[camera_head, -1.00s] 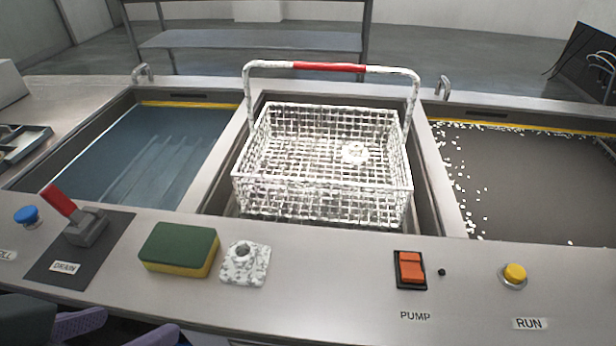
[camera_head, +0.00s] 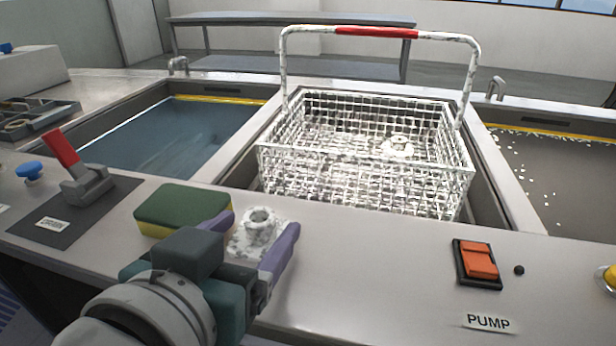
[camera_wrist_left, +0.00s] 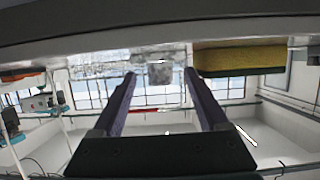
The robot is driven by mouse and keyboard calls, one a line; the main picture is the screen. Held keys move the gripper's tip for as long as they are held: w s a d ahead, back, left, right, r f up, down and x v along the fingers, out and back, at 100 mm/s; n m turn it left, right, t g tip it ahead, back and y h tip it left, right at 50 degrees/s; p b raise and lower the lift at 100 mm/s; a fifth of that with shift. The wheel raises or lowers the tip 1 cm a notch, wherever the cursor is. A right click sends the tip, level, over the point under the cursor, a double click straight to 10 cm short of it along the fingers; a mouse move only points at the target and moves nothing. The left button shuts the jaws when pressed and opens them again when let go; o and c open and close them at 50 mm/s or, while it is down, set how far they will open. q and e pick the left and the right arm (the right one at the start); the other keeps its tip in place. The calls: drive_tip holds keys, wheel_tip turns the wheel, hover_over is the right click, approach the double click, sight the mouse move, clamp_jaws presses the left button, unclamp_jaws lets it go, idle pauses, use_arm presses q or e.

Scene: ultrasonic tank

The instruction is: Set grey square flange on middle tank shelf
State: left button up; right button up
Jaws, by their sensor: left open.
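The grey square flange (camera_head: 256,236), mottled white and grey with a raised round hub, lies on the front counter beside the sponge. It also shows between the fingers in the left wrist view (camera_wrist_left: 159,73). My left gripper (camera_head: 257,232) is open, with its purple fingers on either side of the flange; I cannot tell whether they touch it. The middle tank (camera_head: 487,184) holds a white wire basket (camera_head: 365,180) with a red-gripped handle. A similar pale round-hubbed part (camera_head: 397,146) sits in the basket. No separate shelf is clearly visible. My right gripper is not in view.
A green and yellow sponge (camera_head: 183,208) lies close left of the flange. The red drain lever (camera_head: 75,165) stands farther left. The orange pump switch (camera_head: 477,263) is to the right, with clear counter between. Tanks flank the middle one.

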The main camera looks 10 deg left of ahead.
sight(266, 210)
use_arm(q)
drive_tip(key=x, duration=0.3)
drive_tip(key=r+b+x, duration=0.1)
drive_tip(key=x, duration=0.1)
drive_tip(key=shift+w+f, duration=0.1)
drive_tip(key=shift+w, duration=0.2)
clamp_jaws()
idle(0.4)
